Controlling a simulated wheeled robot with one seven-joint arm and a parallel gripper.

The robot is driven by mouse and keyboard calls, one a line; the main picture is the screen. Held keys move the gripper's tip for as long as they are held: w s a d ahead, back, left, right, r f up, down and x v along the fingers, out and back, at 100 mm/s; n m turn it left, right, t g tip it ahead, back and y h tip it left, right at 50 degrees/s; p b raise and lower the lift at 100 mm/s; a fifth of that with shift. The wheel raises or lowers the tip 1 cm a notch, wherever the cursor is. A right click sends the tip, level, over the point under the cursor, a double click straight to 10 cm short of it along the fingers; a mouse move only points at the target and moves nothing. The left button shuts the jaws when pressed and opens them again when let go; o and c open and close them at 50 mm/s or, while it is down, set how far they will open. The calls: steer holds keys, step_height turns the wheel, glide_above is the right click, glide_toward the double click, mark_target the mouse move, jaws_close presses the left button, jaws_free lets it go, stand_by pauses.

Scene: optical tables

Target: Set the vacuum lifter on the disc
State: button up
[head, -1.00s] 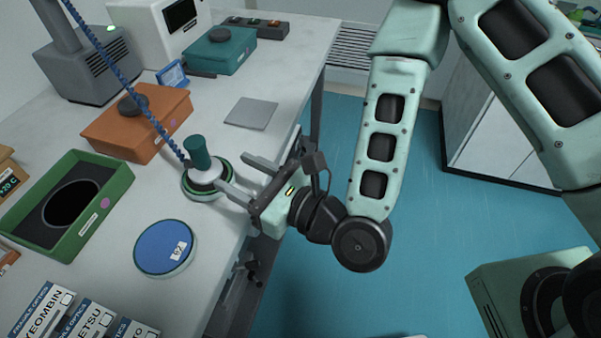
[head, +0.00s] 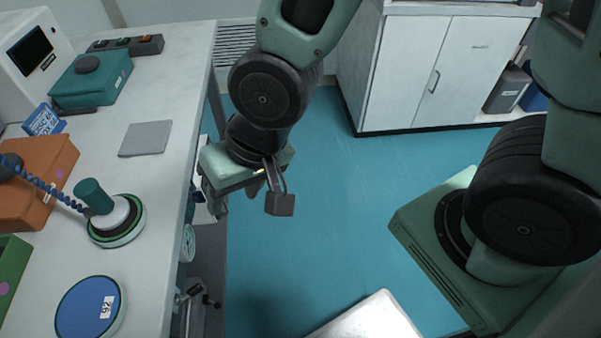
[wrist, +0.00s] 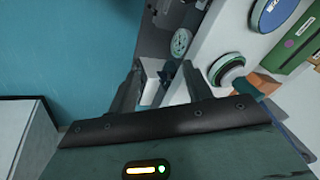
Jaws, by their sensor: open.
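The vacuum lifter (head: 112,218) has a teal handle, a white body and a blue coiled hose. It stands on the bench on a dark, green-rimmed round base, its handle tilted left in the head view. It shows in the wrist view too (wrist: 229,72). The blue disc (head: 80,306), with a white number label, lies flat in front of the lifter, apart from it; the wrist view shows part of it (wrist: 272,12). My gripper (head: 236,194) is open and empty, beyond the bench's right edge and clear of the lifter. Its fingers (wrist: 158,86) show nothing between them.
The bench edge (head: 187,180) lies between my gripper and the lifter. Blue floor (head: 320,230) is open to the right; a white cabinet (head: 415,75) stands behind.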

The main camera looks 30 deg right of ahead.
steer(key=s+d+r+n+g+h, duration=0.2)
steer(key=s+d+r+n+h, duration=0.1)
steer(key=s+d+r+n, duration=0.2)
steer(key=s+d, duration=0.1)
steer(key=d, duration=0.1)
steer(key=shift+s+d+r+n, duration=0.15)
steer(key=shift+d+r+n, duration=0.15)
steer(key=shift+r+n, duration=0.1)
steer(key=shift+r+p, duration=0.4)
steer(key=shift+a, duration=0.15)
stand_by(0.4)
